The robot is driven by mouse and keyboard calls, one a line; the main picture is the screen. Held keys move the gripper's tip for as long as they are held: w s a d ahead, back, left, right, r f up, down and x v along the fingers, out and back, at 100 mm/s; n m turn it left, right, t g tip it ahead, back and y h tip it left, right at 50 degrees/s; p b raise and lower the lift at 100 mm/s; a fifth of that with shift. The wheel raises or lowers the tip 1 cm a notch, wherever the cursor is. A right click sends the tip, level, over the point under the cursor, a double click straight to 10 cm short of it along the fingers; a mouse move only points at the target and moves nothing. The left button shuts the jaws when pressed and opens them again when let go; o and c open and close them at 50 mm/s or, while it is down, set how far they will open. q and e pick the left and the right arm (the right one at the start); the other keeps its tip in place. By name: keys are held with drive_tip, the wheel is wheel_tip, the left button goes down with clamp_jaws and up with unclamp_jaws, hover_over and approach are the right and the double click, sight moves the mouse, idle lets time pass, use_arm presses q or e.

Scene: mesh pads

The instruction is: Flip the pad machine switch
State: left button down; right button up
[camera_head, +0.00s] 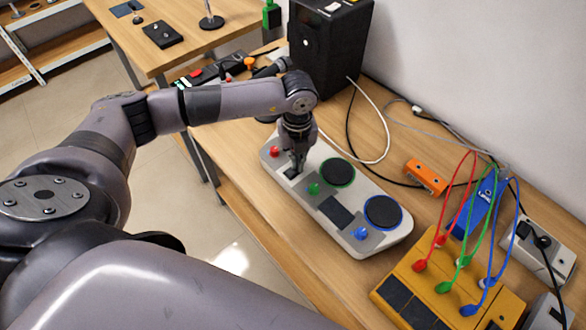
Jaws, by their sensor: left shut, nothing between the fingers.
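The pad machine (378,241) is a light grey slab with rounded ends, lying on the wooden workbench. Two round black pads show on it, one with a green ring (338,172) and one with a blue ring (383,212). Red, green and blue buttons sit along its near edge, with dark square plates beside them. My left gripper (293,172) points down over the left end of the machine, between the red button (275,151) and the green button (314,188). Its fingers are shut and empty, at or just above a dark square; contact cannot be told. The switch is not clearly visible.
A black box (328,45) stands behind the machine by the wall. A yellow box (425,281) with red, green and blue cables lies at the right. An orange block (426,177) and loose cables lie behind. Another table (177,50) stands at upper left.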

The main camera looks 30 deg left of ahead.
use_arm(q)
drive_tip(key=shift+f, duration=0.35)
drive_tip(key=shift+r, duration=0.1)
drive_tip(key=shift+r+p, duration=2.15)
drive_tip(key=shift+r, duration=1.35)
